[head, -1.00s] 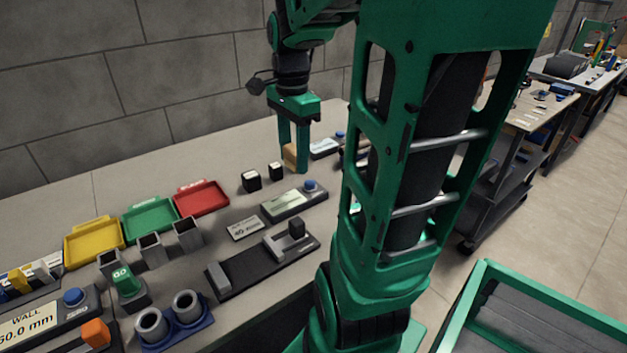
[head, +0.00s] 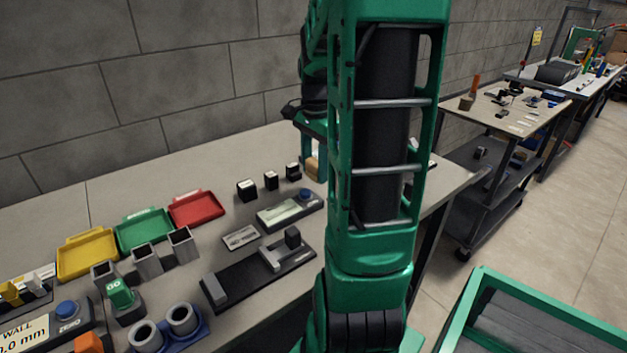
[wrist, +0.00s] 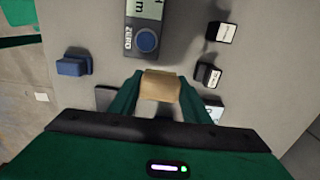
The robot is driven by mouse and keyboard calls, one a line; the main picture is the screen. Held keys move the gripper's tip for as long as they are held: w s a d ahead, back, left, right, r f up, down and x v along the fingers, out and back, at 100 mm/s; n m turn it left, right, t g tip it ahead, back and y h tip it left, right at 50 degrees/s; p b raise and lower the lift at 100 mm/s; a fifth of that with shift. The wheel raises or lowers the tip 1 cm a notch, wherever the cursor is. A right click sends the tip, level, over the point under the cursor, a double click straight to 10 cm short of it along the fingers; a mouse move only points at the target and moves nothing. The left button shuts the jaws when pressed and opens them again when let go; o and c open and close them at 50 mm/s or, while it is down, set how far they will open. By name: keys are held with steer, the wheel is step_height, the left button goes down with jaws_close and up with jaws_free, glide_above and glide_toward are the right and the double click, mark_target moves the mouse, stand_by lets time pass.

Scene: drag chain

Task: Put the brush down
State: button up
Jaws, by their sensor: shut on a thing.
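The brush shows as a tan, wood-coloured block (wrist: 160,86) between the fingertips of my gripper (wrist: 160,92) in the wrist view. My gripper is shut on it. In the head view only part of the tan block (head: 313,167) shows, low beside my green finger near the right part of the workbench (head: 215,235). My own arm link hides most of my gripper there. The underside of the brush is hidden, so I cannot tell whether it touches the bench top.
Several small black blocks with white labels (head: 246,190) stand left of my gripper. A display unit with a blue button (head: 290,209) lies nearer. In the wrist view a blue piece (wrist: 73,66) stands left, near the bench edge. Red (head: 197,209), green (head: 144,231) and yellow (head: 87,255) trays sit further left.

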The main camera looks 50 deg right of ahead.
mark_target(316, 190)
steer(key=shift+d+f, duration=0.4)
steer(key=shift+d, duration=0.1)
steer(key=shift+f, duration=1.9)
steer(key=o, duration=1.4)
steer(key=shift+f, duration=0.1)
step_height(316, 190, up, 12)
steer(key=shift+r, duration=0.15)
